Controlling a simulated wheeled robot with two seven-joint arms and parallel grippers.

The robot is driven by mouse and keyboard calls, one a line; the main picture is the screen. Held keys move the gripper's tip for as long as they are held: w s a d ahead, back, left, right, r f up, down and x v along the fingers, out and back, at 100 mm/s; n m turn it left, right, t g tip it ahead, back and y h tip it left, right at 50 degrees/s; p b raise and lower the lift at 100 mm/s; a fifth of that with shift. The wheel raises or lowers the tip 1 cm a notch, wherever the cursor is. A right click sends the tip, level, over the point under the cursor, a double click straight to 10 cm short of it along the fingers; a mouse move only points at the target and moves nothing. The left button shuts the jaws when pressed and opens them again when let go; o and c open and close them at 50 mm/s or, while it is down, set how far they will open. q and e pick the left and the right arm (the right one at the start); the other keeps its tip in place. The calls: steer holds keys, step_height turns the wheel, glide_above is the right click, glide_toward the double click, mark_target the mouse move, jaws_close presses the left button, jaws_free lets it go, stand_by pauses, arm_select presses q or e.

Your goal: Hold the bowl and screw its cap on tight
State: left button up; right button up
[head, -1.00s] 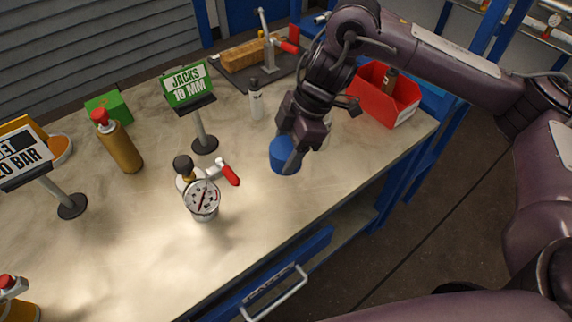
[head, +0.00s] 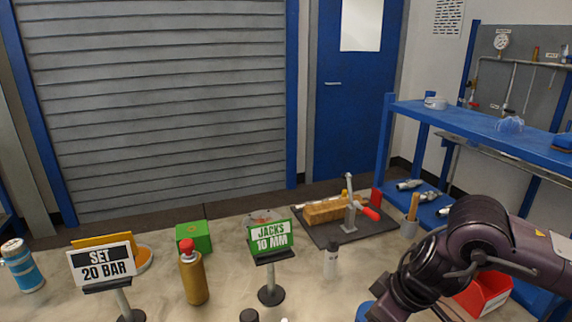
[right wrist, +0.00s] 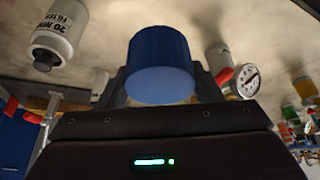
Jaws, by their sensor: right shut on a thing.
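My right gripper (right wrist: 161,86) is shut on a blue round cylinder (right wrist: 160,62), with one finger on each side of it. The cylinder's flat end faces the right wrist camera; I cannot tell whether it is the bowl or the cap. In the head view only a sliver of the blue cylinder (head: 365,312) shows at the bottom edge, beside my right wrist, and the fingertips are cut off. No other part that I can name as the bowl or its cap shows. My left gripper is in neither view.
A pressure gauge (right wrist: 248,81) stands right of the cylinder in the wrist view. A white filter bottle (right wrist: 62,30) is at upper left there. In the head view are two signs, a gold bottle (head: 193,277), a green box (head: 194,237) and a red bin (head: 484,296).

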steer(key=d+m+h, duration=0.1)
steer(key=m, duration=0.2)
steer(key=f+m+t+h, duration=0.1)
steer(key=m, duration=0.2)
steer(key=d+f+m+h, duration=0.1)
steer(key=m, duration=0.2)
steer(key=shift+w+d, duration=0.15)
steer(key=shift+d, duration=0.15)
